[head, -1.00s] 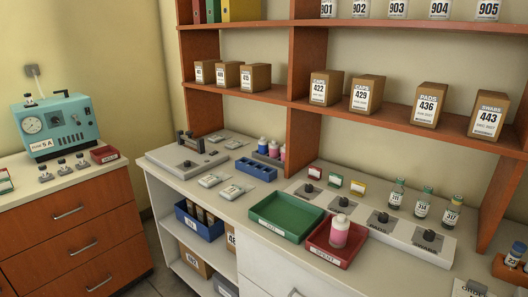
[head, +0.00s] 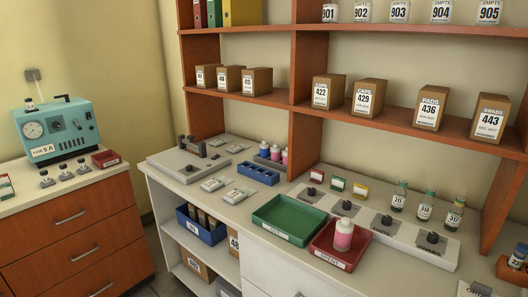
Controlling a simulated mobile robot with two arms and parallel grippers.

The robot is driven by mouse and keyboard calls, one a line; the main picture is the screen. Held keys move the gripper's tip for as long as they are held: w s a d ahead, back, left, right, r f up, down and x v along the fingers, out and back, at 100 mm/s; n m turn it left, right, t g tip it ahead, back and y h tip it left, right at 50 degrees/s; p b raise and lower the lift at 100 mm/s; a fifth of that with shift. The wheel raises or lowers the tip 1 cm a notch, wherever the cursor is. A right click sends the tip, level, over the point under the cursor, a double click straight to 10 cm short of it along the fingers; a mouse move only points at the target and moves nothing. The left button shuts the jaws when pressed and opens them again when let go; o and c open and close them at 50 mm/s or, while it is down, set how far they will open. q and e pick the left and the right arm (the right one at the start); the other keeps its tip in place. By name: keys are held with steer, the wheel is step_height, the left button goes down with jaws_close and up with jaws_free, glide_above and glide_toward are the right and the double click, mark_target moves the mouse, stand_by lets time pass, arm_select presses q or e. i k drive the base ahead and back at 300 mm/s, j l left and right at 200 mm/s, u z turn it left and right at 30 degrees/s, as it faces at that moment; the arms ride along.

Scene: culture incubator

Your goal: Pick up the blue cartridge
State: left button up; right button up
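A small white-capped bottle with a blue body (head: 264,149) stands at the left end of a grey rack on the counter, the only blue one in its row; I take it to be the blue cartridge. Two pink bottles (head: 279,154) stand beside it to the right. Another pink bottle (head: 343,236) stands upright in the red tray (head: 323,256). Neither of my grippers is in view.
An empty blue rack (head: 258,175) lies in front of the bottles. An empty green tray (head: 289,222) sits left of the red tray. A grey device (head: 187,160) stands at the counter's left. Shelves with boxes rise behind. A teal machine (head: 57,132) stands on the left cabinet.

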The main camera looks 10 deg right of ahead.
mark_target(265, 147)
steer(key=i+j, duration=0.2)
steer(key=j, duration=0.15)
steer(key=i+j+z, duration=0.2)
steer(key=i+j, duration=0.15)
steer(key=j, duration=0.35)
steer(key=i+j, duration=0.2)
steer(key=j, duration=0.15)
steer(key=i+j+z, duration=0.1)
steer(key=j, duration=0.25)
steer(key=i+j, duration=0.2)
steer(key=j, duration=0.2)
steer(key=z, duration=0.05)
